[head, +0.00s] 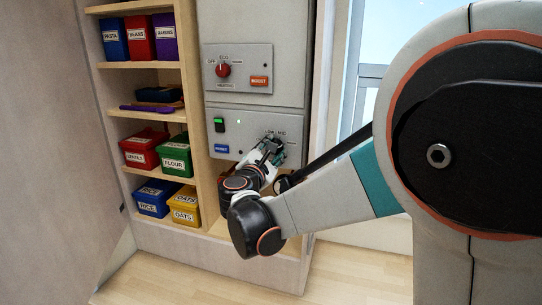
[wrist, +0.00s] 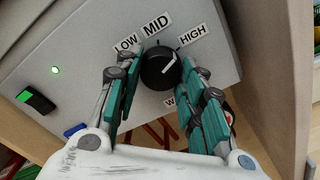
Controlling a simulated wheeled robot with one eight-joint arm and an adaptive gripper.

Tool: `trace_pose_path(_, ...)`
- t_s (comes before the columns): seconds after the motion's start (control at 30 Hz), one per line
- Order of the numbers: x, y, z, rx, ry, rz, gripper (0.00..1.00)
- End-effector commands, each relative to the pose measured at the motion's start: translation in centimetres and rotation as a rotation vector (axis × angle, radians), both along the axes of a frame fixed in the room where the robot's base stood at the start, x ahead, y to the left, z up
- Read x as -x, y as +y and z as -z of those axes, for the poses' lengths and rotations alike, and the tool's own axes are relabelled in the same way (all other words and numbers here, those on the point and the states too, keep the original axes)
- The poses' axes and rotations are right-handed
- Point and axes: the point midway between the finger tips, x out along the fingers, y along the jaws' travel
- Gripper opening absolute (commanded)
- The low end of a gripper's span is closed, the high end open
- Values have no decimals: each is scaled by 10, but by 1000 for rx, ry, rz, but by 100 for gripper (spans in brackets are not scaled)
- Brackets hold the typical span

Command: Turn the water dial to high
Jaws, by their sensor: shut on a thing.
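The water dial (wrist: 158,70) is a round black knob on a grey panel (wrist: 85,55), seen in the wrist view with LOW, MID and HIGH labels around its upper side. Its white pointer line slants up and right, toward the HIGH label (wrist: 193,35). My gripper (wrist: 163,66) has its teal fingers on either side of the knob and is shut on it. In the head view my gripper (head: 270,151) is at the right of the lower panel (head: 236,126) and hides the dial. The lower label is partly covered by a finger.
Above is a panel with a red heating dial (head: 223,70). Shelves with several labelled bins (head: 174,160) stand to the left. A wooden side wall is close to my gripper in the wrist view.

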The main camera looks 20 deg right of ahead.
Motion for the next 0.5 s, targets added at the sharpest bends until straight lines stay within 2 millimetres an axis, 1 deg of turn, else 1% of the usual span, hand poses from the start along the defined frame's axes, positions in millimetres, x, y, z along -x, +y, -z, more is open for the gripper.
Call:
trace_pose_path(0.2, 1, 0, 1, -70, -45, 1, 12)
trace_pose_path(0.5, 1, 0, 1, -100, -66, 1, 13)
